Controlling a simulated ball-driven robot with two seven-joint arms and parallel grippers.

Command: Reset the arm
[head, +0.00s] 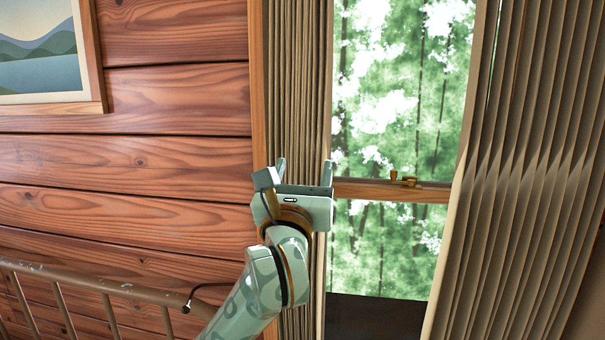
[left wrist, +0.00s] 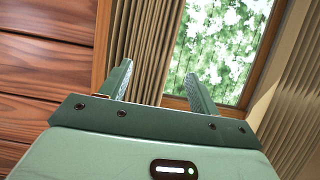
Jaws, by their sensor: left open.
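My left gripper (head: 304,172) is raised in front of the window in the head view, over the left curtain's edge. Its two fingers stand apart and point up, with nothing between them. In the left wrist view the open fingers (left wrist: 158,85) point towards the left curtain and the window glass. My left arm (head: 262,285) comes up from the bottom of the head view. My right gripper is in neither view.
The window (head: 400,110) has a wooden crossbar with a brass latch (head: 405,179). A left curtain (head: 297,80) and a right curtain (head: 530,170) flank it. A metal rail (head: 100,283) runs at lower left. A framed picture (head: 98,108) hangs on the plank wall.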

